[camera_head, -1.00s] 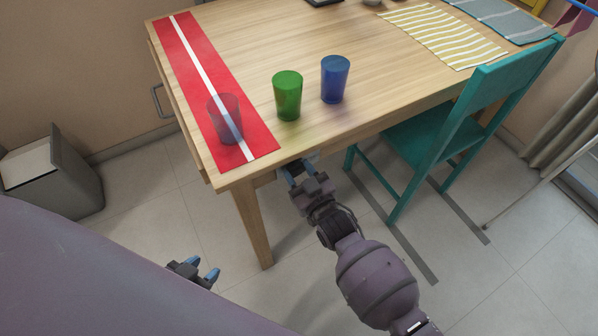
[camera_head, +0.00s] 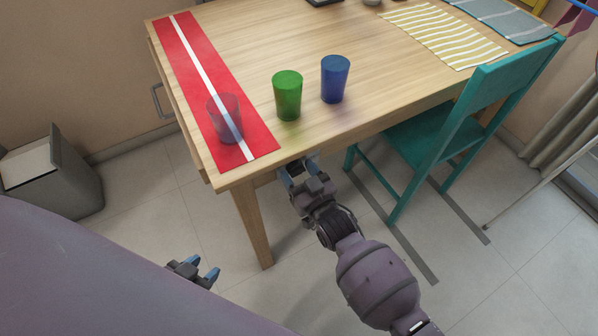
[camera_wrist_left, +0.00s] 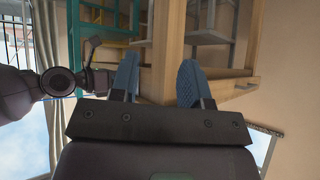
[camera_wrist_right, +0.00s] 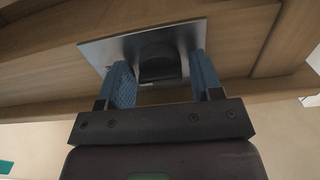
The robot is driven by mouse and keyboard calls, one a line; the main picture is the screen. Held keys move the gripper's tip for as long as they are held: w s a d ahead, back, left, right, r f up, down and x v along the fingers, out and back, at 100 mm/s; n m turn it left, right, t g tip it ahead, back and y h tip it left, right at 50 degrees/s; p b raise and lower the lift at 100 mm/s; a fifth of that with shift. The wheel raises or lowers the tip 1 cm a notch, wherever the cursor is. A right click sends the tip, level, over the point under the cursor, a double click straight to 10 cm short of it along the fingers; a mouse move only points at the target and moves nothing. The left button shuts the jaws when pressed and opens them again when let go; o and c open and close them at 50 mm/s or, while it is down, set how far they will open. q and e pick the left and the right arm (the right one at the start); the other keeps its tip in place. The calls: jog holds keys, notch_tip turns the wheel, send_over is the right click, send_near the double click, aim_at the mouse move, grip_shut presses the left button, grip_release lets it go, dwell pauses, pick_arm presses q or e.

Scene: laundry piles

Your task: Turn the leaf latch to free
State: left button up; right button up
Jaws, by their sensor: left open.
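The leaf latch appears in the right wrist view as a dark knob (camera_wrist_right: 160,62) on a grey metal plate (camera_wrist_right: 100,52), fixed to the wooden underside of the table (camera_head: 235,182). My right gripper (camera_wrist_right: 163,75) is open, with one blue finger on each side of the knob; I cannot tell whether they touch it. In the head view my right gripper (camera_head: 298,168) is at the table's near edge, and the latch is hidden there. My left gripper (camera_head: 207,272) is open and empty, low over the floor; its fingers also show in the left wrist view (camera_wrist_left: 157,80).
A red runner (camera_head: 190,65) with a clear cup (camera_head: 222,120), a green cup (camera_head: 288,95) and a blue cup (camera_head: 335,78) are on the table. A teal chair (camera_head: 440,135) stands at the right. A grey bin (camera_head: 65,185) stands at the left. Floor between is open.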

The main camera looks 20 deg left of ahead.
jog(key=shift+o, duration=0.5)
jog(key=shift+s+d, duration=0.15)
jog(key=shift+d, duration=0.05)
jog(key=p+v, duration=0.2)
jog(key=v, duration=0.8)
jog(key=shift+s+d+f, duration=0.1)
jog(key=shift+s, duration=0.05)
